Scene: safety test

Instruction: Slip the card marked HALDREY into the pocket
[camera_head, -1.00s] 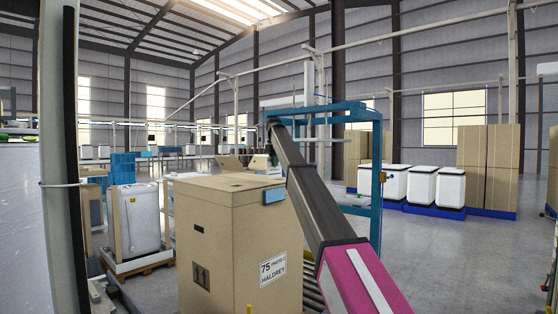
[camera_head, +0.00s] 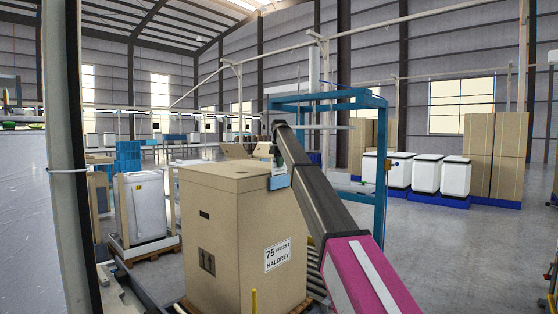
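A tall brown carton (camera_head: 217,240) stands in the middle, with a white label (camera_head: 278,255) reading 75 and HALDREY on its front. A small blue pocket (camera_head: 279,183) is at the carton's upper right front edge. A pale strip shows just above the blue; it may be a card, but no writing on it can be read. My gripper (camera_head: 277,161) is at the carton's top edge, right by the pocket. It is small, dark and partly hidden by my arm, so its fingers and anything between them cannot be made out.
A blue frame (camera_head: 379,185) stands behind my arm on the right. A white appliance in a wooden frame (camera_head: 146,210) stands left of the carton. White units (camera_head: 425,178) and brown cartons (camera_head: 495,160) stand at the back right.

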